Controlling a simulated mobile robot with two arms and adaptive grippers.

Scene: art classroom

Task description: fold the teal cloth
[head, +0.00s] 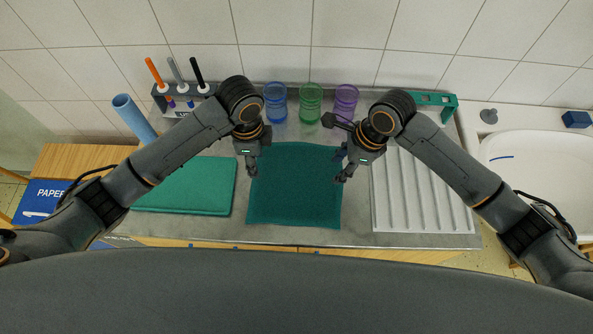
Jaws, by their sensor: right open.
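The teal cloth (294,187) lies flat and spread out on the grey counter in the head view, between my two arms. My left gripper (250,172) is over the cloth's left edge, near its upper left corner; whether its fingers are apart is hard to see. My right gripper (340,170) is open at the cloth's right edge, near its upper right corner. Its fingers point down and to the left. I cannot tell whether either gripper touches the cloth. The cloth's upper corners are partly hidden by the grippers.
A green mat (190,190) lies left of the cloth, and a white ribbed drainboard (420,200) lies right of it. Blue (275,103), green (310,103) and purple (346,101) cups stand behind. A rack (181,99) holds markers at back left. A sink (545,165) is far right.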

